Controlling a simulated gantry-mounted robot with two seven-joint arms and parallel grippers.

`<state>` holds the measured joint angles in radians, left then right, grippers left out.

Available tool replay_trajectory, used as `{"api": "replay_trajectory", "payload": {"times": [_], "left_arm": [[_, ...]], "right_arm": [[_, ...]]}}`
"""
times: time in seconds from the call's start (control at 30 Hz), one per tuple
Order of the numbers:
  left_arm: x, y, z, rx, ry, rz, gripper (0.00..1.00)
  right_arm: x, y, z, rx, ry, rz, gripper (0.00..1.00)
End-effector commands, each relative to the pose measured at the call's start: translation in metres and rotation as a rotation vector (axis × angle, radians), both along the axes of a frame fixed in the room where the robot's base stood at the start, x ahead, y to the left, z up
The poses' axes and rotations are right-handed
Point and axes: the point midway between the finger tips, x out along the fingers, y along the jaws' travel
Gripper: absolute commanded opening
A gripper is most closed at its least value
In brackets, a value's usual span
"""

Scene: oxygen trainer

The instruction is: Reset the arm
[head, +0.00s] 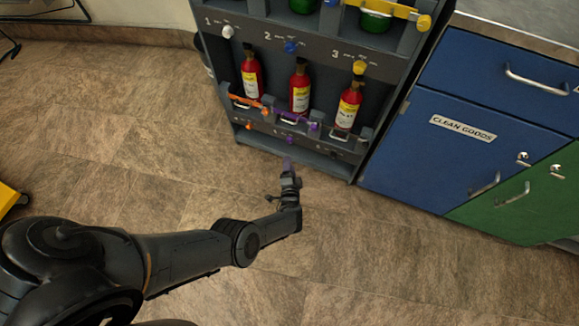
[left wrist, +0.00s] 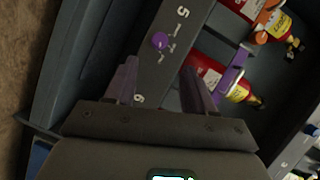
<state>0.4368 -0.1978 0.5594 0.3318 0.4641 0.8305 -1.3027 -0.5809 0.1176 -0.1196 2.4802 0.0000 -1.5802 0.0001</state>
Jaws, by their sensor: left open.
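My left arm (head: 190,258) reaches in from the lower left of the head view. Its left gripper (head: 288,165) is in front of the lower edge of the dark grey rack, over the floor. In the left wrist view the two purple fingers of the left gripper (left wrist: 160,68) stand apart with nothing between them. A purple knob (left wrist: 160,40) by the number 5 lies just beyond the fingertips; I cannot tell the exact gap. My right gripper is not in view.
The rack (head: 262,127) holds red bottles (head: 299,88) behind an orange bar (head: 248,103) and a purple bar (head: 291,117). A blue cabinet (head: 420,150) and a green cabinet (head: 520,200) stand to the right. Tiled floor (head: 150,130) is open at left.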

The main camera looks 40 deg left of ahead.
Motion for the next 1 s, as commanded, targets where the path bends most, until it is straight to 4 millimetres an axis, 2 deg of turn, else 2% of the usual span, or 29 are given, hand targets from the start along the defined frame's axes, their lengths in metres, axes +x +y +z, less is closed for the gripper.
{"api": "replay_trajectory", "payload": {"times": [0.23, 0.33, 0.43, 0.57, 0.6, 0.67, 0.7, 0.77, 0.9, 1.0], "left_arm": [[-0.002, 0.0, 0.0, -0.001, 0.004, 0.0, 0.54], [-0.015, 0.0, 0.0, 0.0, 0.025, 0.0, 0.54], [-0.045, 0.006, -0.002, 0.008, 0.07, 0.003, 0.54], [-0.103, 0.023, 0.004, 0.046, 0.152, -0.009, 0.54], [-0.119, 0.034, 0.013, 0.072, 0.165, -0.012, 0.54], [-0.138, 0.054, 0.035, 0.12, 0.167, -0.021, 0.54], [-0.148, 0.067, 0.053, 0.152, 0.162, -0.031, 0.54], [-0.159, 0.086, 0.081, 0.184, 0.159, -0.049, 0.54], [-0.17, 0.116, 0.15, 0.175, 0.15, -0.101, 0.54], [-0.167, 0.122, 0.199, 0.1, 0.14, -0.148, 0.54]], "right_arm": [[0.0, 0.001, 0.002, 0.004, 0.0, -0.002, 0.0], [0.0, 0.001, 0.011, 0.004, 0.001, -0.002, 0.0], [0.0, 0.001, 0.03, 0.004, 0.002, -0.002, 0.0], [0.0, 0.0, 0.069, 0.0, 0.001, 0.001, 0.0], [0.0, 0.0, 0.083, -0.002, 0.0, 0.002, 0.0], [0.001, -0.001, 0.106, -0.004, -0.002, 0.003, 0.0], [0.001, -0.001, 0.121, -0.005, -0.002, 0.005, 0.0], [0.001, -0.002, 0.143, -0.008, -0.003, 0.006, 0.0], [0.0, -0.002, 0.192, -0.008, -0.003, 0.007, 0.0], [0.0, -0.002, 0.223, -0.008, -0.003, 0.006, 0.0]]}}
